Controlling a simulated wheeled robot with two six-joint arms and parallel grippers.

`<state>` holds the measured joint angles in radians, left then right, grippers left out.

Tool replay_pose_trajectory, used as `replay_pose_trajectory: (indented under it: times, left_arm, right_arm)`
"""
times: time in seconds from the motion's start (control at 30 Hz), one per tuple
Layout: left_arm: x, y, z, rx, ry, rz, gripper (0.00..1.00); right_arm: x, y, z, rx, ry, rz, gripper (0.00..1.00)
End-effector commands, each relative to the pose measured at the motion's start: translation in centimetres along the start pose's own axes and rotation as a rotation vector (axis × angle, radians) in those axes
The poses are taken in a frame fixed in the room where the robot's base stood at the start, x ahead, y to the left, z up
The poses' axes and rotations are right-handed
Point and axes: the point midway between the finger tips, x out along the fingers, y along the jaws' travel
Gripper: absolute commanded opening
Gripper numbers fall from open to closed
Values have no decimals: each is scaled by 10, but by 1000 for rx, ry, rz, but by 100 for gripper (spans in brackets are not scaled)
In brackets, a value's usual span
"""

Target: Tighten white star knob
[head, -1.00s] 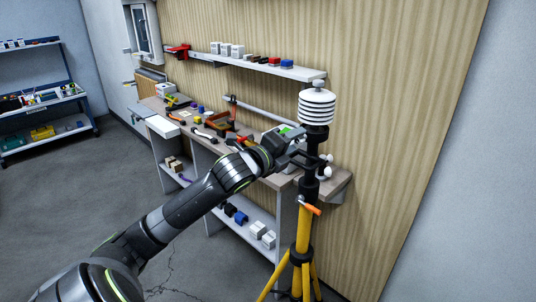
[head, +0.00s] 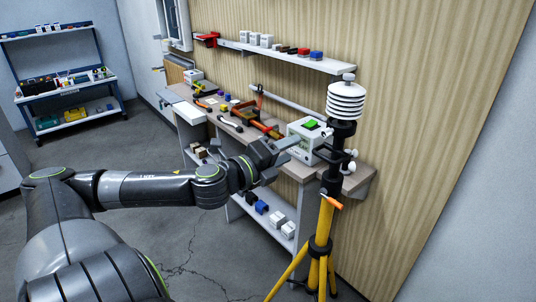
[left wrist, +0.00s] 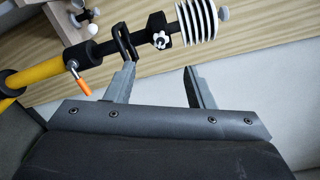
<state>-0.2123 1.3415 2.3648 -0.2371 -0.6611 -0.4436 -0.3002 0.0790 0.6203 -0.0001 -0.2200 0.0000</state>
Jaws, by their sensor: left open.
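The white star knob (left wrist: 161,40) sits on a black collar of the mast, just below the white stacked-plate sensor shield (left wrist: 197,22) in the left wrist view. In the head view the shield (head: 346,101) tops a yellow and black tripod (head: 324,222); which small white knob there is the star one I cannot tell. My left gripper (left wrist: 160,68) is open and empty, its fingers pointing toward the mast on either side of the knob's position, apart from it. In the head view the left gripper (head: 282,150) is left of the mast. My right gripper is not in view.
A workbench (head: 232,130) with tools and a white device with a green top (head: 309,132) stands behind the gripper. An orange lever (head: 332,202) sticks out from the tripod. A wall shelf (head: 285,55) holds small boxes. Open floor lies at left.

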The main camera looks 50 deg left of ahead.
Motion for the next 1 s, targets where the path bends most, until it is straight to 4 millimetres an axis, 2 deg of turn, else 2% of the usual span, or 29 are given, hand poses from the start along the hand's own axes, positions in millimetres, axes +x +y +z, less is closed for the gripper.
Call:
replay_pose_trajectory:
  times: [0.03, 0.5, 1.0]
  left_arm:
    - [-6, -3, 2, 3, 1, 7, 49]
    - [-45, -3, 1, -2, 3, 1, 49]
    - [-50, -1, 0, -1, 3, -2, 49]
  right_arm:
    - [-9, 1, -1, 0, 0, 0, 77]
    - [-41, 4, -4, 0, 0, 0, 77]
    - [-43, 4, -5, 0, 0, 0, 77]
